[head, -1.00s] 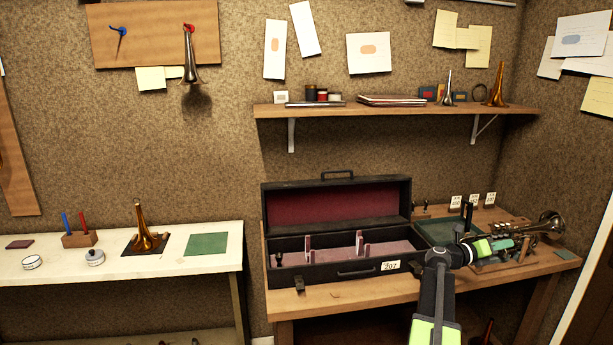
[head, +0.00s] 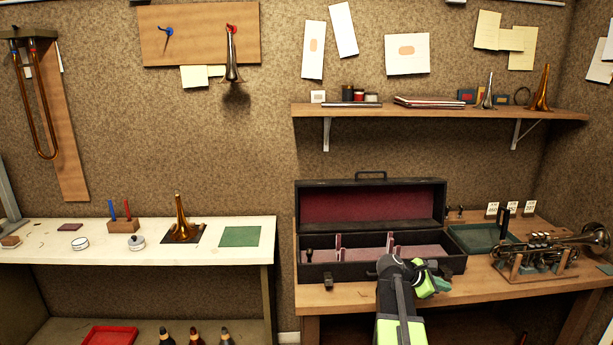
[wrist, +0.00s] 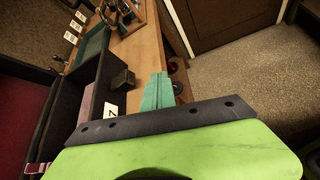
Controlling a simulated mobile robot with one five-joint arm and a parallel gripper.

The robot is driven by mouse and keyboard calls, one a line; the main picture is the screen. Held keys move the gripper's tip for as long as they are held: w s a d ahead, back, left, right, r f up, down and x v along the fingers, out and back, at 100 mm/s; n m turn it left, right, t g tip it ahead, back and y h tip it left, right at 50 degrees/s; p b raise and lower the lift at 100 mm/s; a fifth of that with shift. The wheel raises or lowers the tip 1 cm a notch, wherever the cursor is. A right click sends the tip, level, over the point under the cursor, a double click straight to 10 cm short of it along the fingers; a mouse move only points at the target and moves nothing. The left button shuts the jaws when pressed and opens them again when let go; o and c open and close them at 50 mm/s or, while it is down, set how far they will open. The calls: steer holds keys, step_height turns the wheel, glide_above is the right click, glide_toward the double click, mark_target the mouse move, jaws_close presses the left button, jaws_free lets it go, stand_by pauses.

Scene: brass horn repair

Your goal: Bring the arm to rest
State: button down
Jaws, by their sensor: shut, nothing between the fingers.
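My gripper (head: 438,284) is at the front right corner of the open instrument case (head: 325,268) in the head view. Its teal fingers are together and hold nothing. In the wrist view the shut fingers (wrist: 157,92) point over the wooden bench's front edge, beside the case (wrist: 92,88). My arm rises from the bottom of the head view and hides part of the case's front. A gap between gripper and case cannot be judged.
A trumpet (head: 560,240) lies on a wooden stand at the bench's right. A green tray (head: 470,238) is behind. A white table (head: 60,260) at left carries a small horn (head: 181,215). A shelf (head: 430,111) is above. Open floor (wrist: 240,85) shows in the wrist view.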

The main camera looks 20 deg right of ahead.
steer(key=w+a+f+m+t+y, duration=0.1)
steer(key=w+a+f+m+y, duration=0.15)
steer(key=a, duration=0.65)
steer(key=w+a+f+m+y, duration=0.1)
steer(key=w+a+f+m, duration=0.15)
steer(key=a, duration=0.65)
steer(key=w+a+f+m+t+y, duration=0.15)
steer(key=a+f, duration=0.25)
steer(key=a, duration=0.5)
steer(key=s+a+m+y, duration=0.1)
steer(key=a+m+y, duration=0.1)
steer(key=a, duration=0.6)
steer(key=s+a+f+m+y, duration=0.1)
steer(key=a+m+y, duration=0.1)
steer(key=a, duration=0.7)
steer(key=s+a+f+m+g+y, duration=0.1)
steer(key=s+a+m+y, duration=0.1)
steer(key=a, duration=0.7)
steer(key=shift+a+f+y, duration=0.25)
steer(key=shift+y, duration=0.15)
steer(key=shift+s, duration=0.1)
